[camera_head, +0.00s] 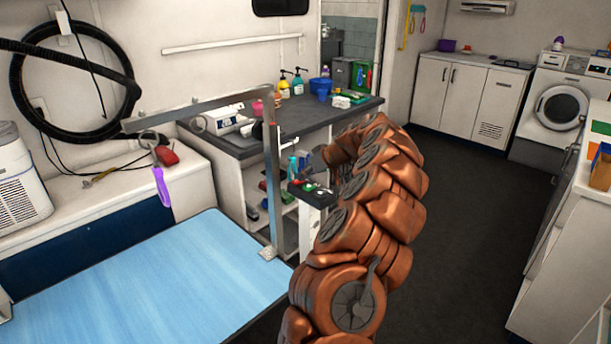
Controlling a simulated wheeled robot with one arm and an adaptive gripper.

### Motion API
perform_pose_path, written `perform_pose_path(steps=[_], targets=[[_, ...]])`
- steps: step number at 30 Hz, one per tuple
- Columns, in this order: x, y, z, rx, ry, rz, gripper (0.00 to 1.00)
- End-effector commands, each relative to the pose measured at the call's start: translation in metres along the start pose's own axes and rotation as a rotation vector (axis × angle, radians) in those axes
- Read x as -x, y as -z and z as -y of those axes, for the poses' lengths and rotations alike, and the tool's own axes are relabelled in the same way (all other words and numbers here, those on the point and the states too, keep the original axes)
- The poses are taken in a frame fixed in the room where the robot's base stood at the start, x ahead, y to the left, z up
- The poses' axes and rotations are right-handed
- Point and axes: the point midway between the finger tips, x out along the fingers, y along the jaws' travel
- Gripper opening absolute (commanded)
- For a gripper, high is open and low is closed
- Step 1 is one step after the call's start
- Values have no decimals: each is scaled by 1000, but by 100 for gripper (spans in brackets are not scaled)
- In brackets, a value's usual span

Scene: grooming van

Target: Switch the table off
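The grooming table (150,290) has a light blue top and fills the lower left. A metal post (272,185) with a horizontal bar rises from its far right edge. A small dark control box (318,198) stands just beyond the table, on a pale stand. It has a green button and what looks like a red one on top. My copper arm arches up from the bottom centre. Its end, with my gripper (308,168), is at the box, close above its back part. The fingers are small and dark, and I cannot tell whether they touch a button.
A purple loop (162,187) hangs from the bar. White cabinets (462,95) and a washer (560,105) stand at the back. The dark floor (470,220) right of my arm is clear.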

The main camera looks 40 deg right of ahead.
Motion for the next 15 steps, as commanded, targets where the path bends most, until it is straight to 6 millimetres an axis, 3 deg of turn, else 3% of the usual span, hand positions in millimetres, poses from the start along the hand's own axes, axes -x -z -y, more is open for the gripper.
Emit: perform_pose_path(steps=[1, 8, 15], targets=[[-15, -19, 10, -2, 30, 40, 0], [-17, -20, 21, 0, 39, 45, 0], [-9, -10, 19, -1, 34, 41, 0]])
